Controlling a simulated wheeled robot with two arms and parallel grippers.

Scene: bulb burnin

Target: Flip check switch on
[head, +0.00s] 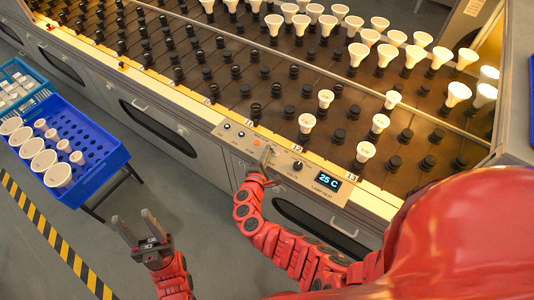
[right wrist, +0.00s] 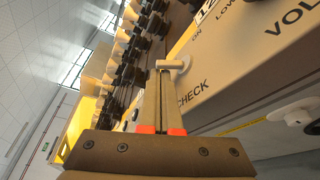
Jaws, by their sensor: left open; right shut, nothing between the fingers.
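The check switch (right wrist: 174,64) is a pale lever on the panel, beside the printed word CHECK in the right wrist view. My right gripper (right wrist: 163,72) is shut and empty, with its fingertips at the lever; I cannot tell whether they touch it. In the head view my right gripper (head: 266,160) is at the front of the control panel (head: 240,136), and it hides the switch there. My left gripper (head: 138,230) is open and empty, low over the floor to the left of the panel.
A blue crate (head: 112,158) with white bulbs stands on a stand at the left. The burn-in rack (head: 225,95) holds rows of dark sockets, several with white bulbs. Striped tape (head: 50,232) marks the floor.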

